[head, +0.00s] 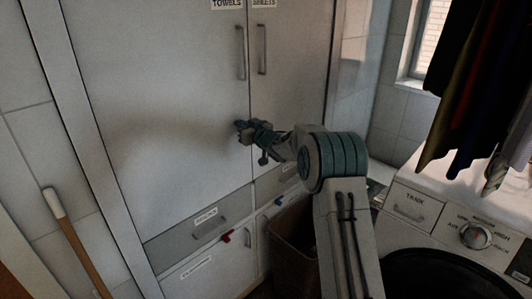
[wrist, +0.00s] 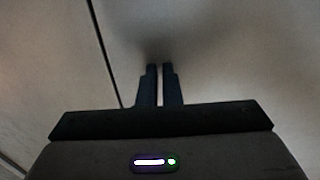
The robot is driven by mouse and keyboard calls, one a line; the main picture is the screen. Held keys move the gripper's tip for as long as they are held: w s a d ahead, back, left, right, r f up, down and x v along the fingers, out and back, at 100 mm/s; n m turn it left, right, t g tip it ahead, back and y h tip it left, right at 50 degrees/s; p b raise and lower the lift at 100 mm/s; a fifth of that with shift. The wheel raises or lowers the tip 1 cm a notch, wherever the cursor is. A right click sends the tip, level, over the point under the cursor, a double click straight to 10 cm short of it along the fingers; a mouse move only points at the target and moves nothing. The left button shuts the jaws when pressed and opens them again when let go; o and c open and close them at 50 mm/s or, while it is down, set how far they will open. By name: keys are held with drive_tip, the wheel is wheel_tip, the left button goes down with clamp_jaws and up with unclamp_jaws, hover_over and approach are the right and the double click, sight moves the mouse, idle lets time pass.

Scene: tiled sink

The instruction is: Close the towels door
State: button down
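The towels door (head: 160,110) is the large white cabinet door on the left in the head view, with a "TOWELS" label at its top and a vertical handle (head: 241,52) by its right edge. It looks flush or nearly flush with the sheets door (head: 290,85); I cannot tell if a small gap is left. My gripper (head: 240,125) is at the towels door near its right edge, below the handle. In the wrist view, the two dark fingers (wrist: 160,68) are close together with nothing between them, pointing at a pale surface. Contact is not clear.
Below are labelled drawers (head: 208,222) and a brown basket (head: 290,245). A washing machine (head: 440,215) stands at the right under hanging clothes (head: 480,80). A wooden-handled stick (head: 75,240) leans at the left. A dark seam (wrist: 103,50) crosses the wrist view.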

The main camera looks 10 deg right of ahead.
drive_tip(key=shift+a+r, duration=0.6)
drive_tip(key=shift+a, duration=0.05)
drive_tip(key=shift+d, duration=0.15)
drive_tip(key=s+d+m+g+h+b, duration=0.1)
drive_tip(key=s+d+m+h+b, duration=0.2)
drive_tip(key=s+d+h, duration=0.85)
drive_tip(key=s+f+m+g, duration=0.1)
drive_tip(key=s+f+g, duration=0.2)
drive_tip(key=s, duration=1.1)
drive_tip(key=s+d+f+m+g+y, duration=0.1)
drive_tip(key=s+f+g, duration=0.2)
drive_tip(key=s, duration=1.2)
drive_tip(key=s+f+m+g+y, duration=0.1)
drive_tip(key=s+f+g, duration=0.2)
drive_tip(key=s, duration=1.1)
drive_tip(key=shift+s+d+f+g, duration=0.2)
drive_tip(key=shift+s+d+g, duration=0.1)
drive_tip(key=shift+g, duration=0.9)
